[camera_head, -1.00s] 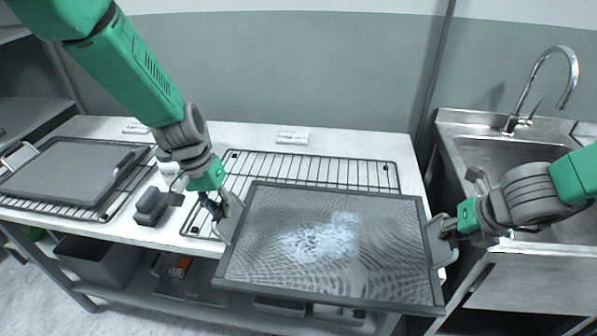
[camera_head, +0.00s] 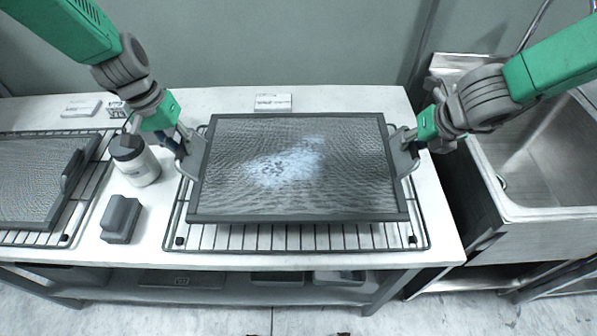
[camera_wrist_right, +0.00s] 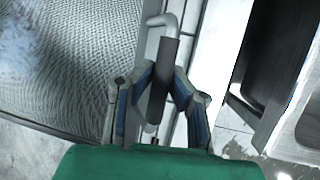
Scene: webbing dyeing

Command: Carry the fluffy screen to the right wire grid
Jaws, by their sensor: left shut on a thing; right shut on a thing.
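The fluffy screen (camera_head: 340,190) is a dark-framed grey mesh with a white fluffy patch in its middle. It is over the right wire grid (camera_head: 290,238), whose front and side edges show around it. I cannot tell whether the screen touches the grid. My left gripper (camera_head: 188,150) is shut on the screen's left handle. My right gripper (camera_head: 408,148) is shut on its right handle. In the right wrist view, the right gripper's fingers (camera_wrist_right: 158,95) close around the dark handle beside the mesh (camera_wrist_right: 75,65).
Another grey screen (camera_head: 35,178) lies on the left wire grid (camera_head: 75,215). A lidded jar (camera_head: 138,165) and a dark grey block (camera_head: 120,218) stand between the grids. White labels (camera_head: 272,102) lie at the back. A steel sink (camera_head: 545,170) is at the right.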

